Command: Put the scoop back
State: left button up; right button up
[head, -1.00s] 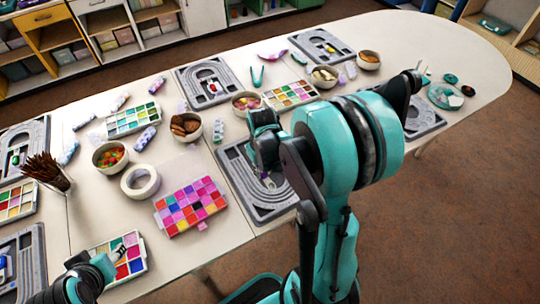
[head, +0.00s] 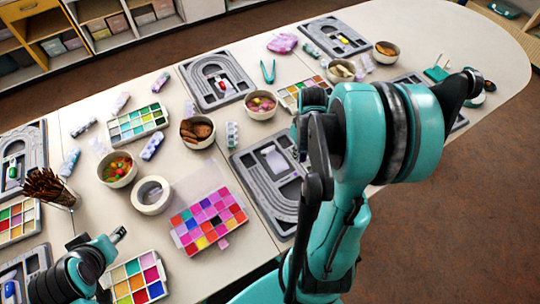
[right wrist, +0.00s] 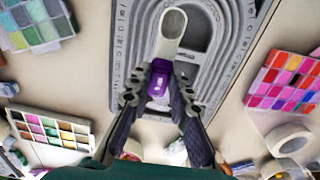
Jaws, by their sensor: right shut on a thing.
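The scoop (right wrist: 172,24) has a pale rounded end and a purple part (right wrist: 159,82). My right gripper (right wrist: 158,84) is shut on the scoop at the purple part, with the pale end reaching past the fingertips. Below it lies a grey bead board (right wrist: 122,60) with curved grooves. That board also shows in the head view (head: 250,188), partly behind my right arm, which hides the right gripper and scoop there. My left gripper (head: 118,235) is at the lower left in the head view, above the table; its jaws are unclear.
A pink and purple bead tray (head: 208,219), a white tape roll (head: 151,195) and a bowl of brown pieces (head: 197,132) stand left of the board. Green tweezers (head: 268,71) lie farther back. A cup of brown sticks (head: 62,194) stands at left.

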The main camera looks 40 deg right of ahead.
jog(key=b, duration=0.4)
send_over(274, 161)
notch_tip(274, 161, down, 6)
jog(key=shift+s+a+f, duration=0.1)
jog(key=shift+f, duration=0.15)
notch_tip(274, 161, down, 4)
jog(key=shift+f+b, duration=0.1)
jog(key=shift+b, duration=0.8)
jog(key=shift+f+b, duration=0.5)
jog(key=shift+b, duration=0.05)
jog(key=o, duration=0.9)
jog(key=shift+r, duration=0.1)
